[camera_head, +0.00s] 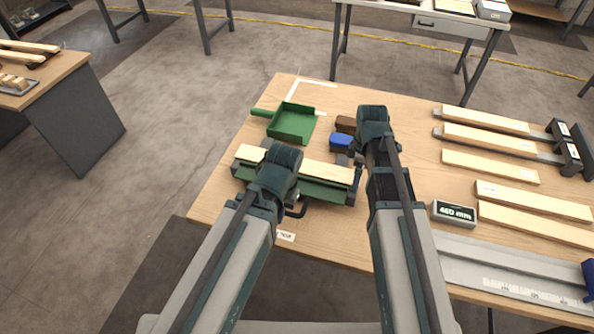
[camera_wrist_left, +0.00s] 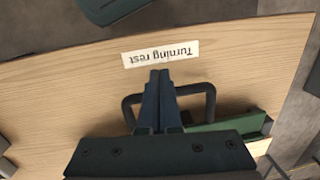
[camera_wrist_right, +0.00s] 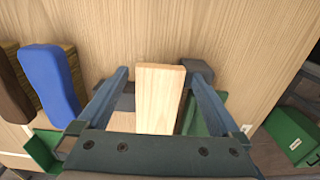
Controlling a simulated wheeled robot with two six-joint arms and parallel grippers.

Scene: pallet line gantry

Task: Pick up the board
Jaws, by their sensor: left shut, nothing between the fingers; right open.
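A pale wooden board (camera_head: 322,170) lies along the green turning rest (camera_head: 322,191) on the workbench. My right gripper (camera_wrist_right: 160,78) is open at the board's right end; in the right wrist view the end of the board (camera_wrist_right: 160,105) shows between its spread fingers. Whether the fingers touch it I cannot tell. My left gripper (camera_wrist_left: 159,76) is shut and empty at the near side of the rest, its fingers within the outline of a dark loop handle (camera_wrist_left: 208,98). The left arm hides part of the board and rest in the head view.
Several boards (camera_head: 490,166), a millimetre display (camera_head: 453,213) and a metal rail (camera_head: 510,267) occupy the right side. A "Turning rest" label (camera_wrist_left: 160,54) marks the front.

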